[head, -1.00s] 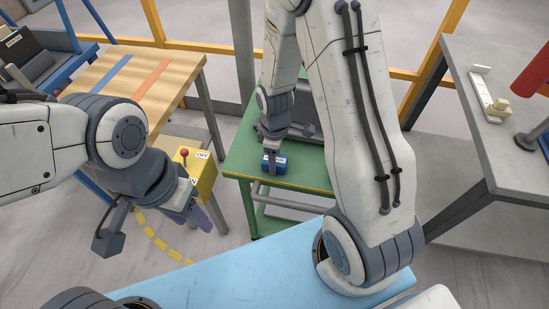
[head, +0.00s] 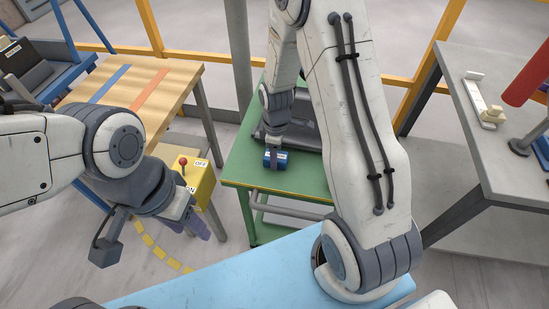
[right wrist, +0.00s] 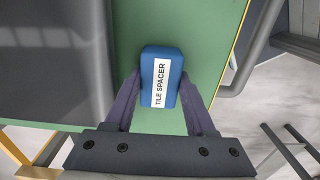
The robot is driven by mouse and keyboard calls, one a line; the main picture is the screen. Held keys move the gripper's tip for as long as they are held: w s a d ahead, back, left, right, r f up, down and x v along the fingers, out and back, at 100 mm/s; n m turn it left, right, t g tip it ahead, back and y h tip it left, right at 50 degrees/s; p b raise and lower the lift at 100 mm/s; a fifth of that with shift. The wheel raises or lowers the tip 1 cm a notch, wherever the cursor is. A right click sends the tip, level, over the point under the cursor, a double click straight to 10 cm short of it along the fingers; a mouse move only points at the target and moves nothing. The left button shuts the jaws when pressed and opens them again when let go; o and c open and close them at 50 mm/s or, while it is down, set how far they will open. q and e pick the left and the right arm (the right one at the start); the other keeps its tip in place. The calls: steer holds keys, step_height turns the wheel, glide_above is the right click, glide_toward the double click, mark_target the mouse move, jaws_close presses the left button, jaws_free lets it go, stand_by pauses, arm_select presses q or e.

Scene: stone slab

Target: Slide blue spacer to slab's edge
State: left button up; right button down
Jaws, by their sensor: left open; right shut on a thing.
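The blue spacer (head: 276,160) is a small block on the green table, in front of the dark grey slab (head: 304,138). In the right wrist view the blue spacer (right wrist: 172,62) shows a white label reading TILE SPACER. My right gripper (head: 274,165) is shut on it, one finger on each side. In that view the slab (right wrist: 50,60) lies to the left, with a strip of green between it and the spacer. My left gripper (head: 195,224) is open and empty, away from the green table.
The green table (head: 237,165) has a bare strip at its left and front. A yellow switch box (head: 202,186) with a red lever stands to its left, near a wooden table (head: 150,85). A grey bench (head: 500,150) stands at the right.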

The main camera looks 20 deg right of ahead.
steer(key=shift+w+d, duration=0.45)
steer(key=shift+w, duration=0.15)
steer(key=shift+w+d, duration=0.4)
steer(key=shift+w, duration=0.2)
steer(key=shift+c, duration=0.8)
jaws_free()
steer(key=shift+w, duration=0.1)
step_height(320, 180, up, 10)
steer(key=r, duration=0.1)
steer(key=s+a+r+m+p, duration=0.1)
steer(key=s+a+r, duration=0.3)
steer(key=a, duration=0.2)
steer(key=s+a+r+p, duration=0.1)
steer(key=s+a+r, duration=0.2)
steer(key=s+a, duration=0.15)
steer(key=s+a+r+m, duration=0.1)
steer(key=s+a+r, duration=0.1)
steer(key=s, duration=0.6)
steer(key=s+a+r+m+y, duration=0.1)
steer(key=s+a, duration=0.3)
steer(key=s, duration=0.4)
steer(key=shift+r+m+p, duration=0.4)
steer(key=shift+r+m, duration=0.1)
steer(key=shift+r, duration=0.25)
